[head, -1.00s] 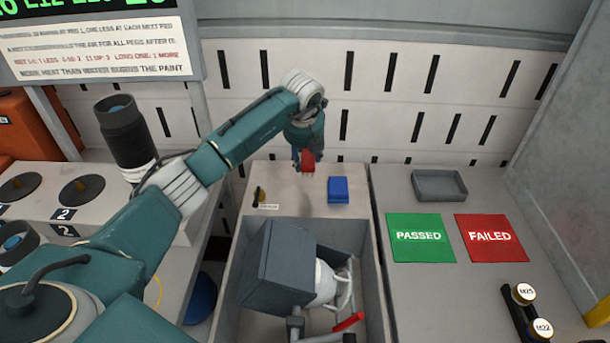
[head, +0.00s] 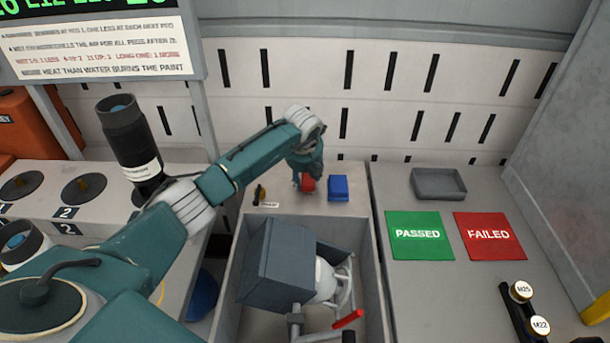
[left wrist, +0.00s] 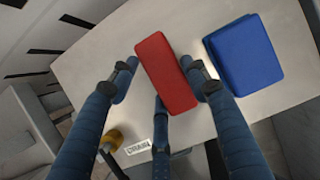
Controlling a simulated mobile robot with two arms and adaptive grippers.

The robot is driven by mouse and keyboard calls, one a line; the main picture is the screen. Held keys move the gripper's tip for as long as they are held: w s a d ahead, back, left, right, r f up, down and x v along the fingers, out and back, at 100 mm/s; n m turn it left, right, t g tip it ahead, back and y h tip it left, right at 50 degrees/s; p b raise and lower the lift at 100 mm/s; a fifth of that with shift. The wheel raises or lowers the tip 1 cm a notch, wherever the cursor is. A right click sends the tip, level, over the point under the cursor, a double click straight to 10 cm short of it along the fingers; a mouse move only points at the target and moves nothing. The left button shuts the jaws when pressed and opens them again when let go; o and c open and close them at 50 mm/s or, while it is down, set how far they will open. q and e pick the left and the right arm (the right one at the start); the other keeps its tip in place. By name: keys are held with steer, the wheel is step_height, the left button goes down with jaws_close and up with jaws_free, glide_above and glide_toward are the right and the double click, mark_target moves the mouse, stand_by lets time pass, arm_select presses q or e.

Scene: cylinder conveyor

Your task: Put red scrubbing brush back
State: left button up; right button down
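The red scrubbing brush (head: 308,184) is a plain red block at the back of the pale table, just left of a blue block (head: 338,188). My left gripper (head: 305,180) points down around the red brush. In the left wrist view the red brush (left wrist: 166,73) lies slanted between the dark blue fingers (left wrist: 160,78). The right finger is against or very near its edge; a narrow gap seems to show at the left finger. Whether they grip it, and whether it touches the table, is unclear. My right gripper is not in view.
The blue block also shows close right of the fingers in the left wrist view (left wrist: 245,55). A small yellow-and-black item (head: 259,195) stands left, by a label. In front is a grey bin (head: 229,285) holding a box and white parts. A grey tray (head: 438,184) stands right.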

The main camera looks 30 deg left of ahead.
arm_select(q)
steer(key=shift+o, duration=1.2)
steer(key=shift+r, duration=0.2)
steer(key=b+v, duration=0.1)
steer(key=v, duration=1.1)
steer(key=shift+d+f, duration=0.1)
